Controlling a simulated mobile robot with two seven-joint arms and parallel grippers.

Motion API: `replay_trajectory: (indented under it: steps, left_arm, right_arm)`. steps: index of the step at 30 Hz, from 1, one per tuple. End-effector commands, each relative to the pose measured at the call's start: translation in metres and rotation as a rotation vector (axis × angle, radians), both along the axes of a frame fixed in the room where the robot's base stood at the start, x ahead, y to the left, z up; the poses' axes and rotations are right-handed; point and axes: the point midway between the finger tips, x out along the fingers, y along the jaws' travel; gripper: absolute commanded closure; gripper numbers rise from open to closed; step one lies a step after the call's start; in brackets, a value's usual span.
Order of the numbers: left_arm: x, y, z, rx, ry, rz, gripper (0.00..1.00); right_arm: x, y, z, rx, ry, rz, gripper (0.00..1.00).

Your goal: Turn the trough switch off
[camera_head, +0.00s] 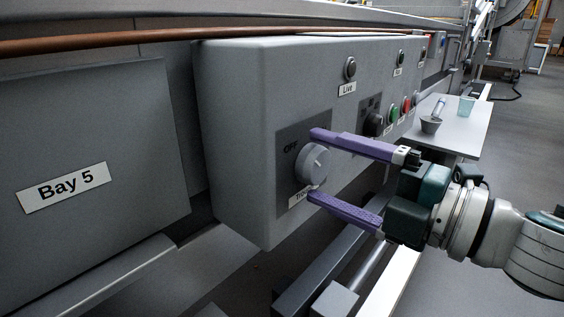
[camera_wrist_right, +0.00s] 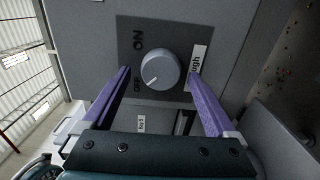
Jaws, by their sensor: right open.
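The trough switch is a round grey knob (camera_head: 312,164) on a dark plate at the near end of the grey control box. "OFF" shows at its upper left in the head view; a partly covered label is below. In the wrist view the knob (camera_wrist_right: 160,70) has a small light mark near its lower left edge, on the side of the word "OFF"; "ON" is farther up. My right gripper (camera_head: 314,166) is open, its purple fingers on either side of the knob. In the wrist view, gaps show between knob and fingers. My left gripper is not in view.
The control box (camera_head: 235,130) also carries a "Live" button (camera_head: 350,68), a black knob (camera_head: 374,123), and green (camera_head: 394,113) and red (camera_head: 405,105) buttons farther along. A "Bay 5" panel (camera_head: 95,150) stands at left. A side table (camera_head: 462,132) holds cups.

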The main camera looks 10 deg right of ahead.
Motion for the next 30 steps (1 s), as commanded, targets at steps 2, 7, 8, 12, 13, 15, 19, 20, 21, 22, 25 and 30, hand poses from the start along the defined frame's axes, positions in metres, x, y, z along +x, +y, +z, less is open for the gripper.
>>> replay_trajectory:
  steps: [2,7,8,12,13,15,19,20,21,22,25,30]
  left_arm:
    - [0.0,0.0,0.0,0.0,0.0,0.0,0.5]
    - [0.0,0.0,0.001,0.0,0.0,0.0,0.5]
    - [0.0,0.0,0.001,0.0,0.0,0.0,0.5]
    - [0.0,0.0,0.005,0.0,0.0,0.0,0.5]
    - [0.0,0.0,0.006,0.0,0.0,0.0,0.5]
    - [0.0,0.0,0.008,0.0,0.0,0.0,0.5]
    - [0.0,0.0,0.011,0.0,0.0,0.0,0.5]
    - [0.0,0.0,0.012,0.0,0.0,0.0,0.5]
    - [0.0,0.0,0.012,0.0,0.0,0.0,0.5]
    - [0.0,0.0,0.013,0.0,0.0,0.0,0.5]
    - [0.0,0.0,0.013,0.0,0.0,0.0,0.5]
    - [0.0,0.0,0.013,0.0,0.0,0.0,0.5]
  right_arm:
    - [0.0,0.0,0.0,0.0,0.001,0.0,0.08]
    - [-0.002,-0.002,-0.001,0.0,0.003,-0.001,0.08]
    - [-0.004,-0.003,-0.001,0.0,0.003,-0.001,0.08]
    - [-0.02,-0.016,-0.001,-0.002,0.006,-0.001,0.08]
    - [-0.025,-0.019,-0.001,-0.001,0.006,-0.001,0.08]
    - [-0.036,-0.028,-0.001,-0.001,0.008,-0.002,0.08]
    - [-0.056,-0.043,-0.001,-0.001,0.006,-0.001,0.08]
    - [-0.06,-0.046,0.0,-0.001,0.006,-0.001,0.08]
    - [-0.064,-0.05,-0.001,-0.001,0.004,0.0,0.08]
    - [-0.067,-0.052,-0.001,-0.001,0.005,-0.001,0.08]
    - [-0.075,-0.058,0.0,0.0,0.002,-0.001,0.08]
    - [-0.079,-0.061,0.0,0.0,0.0,0.0,0.08]
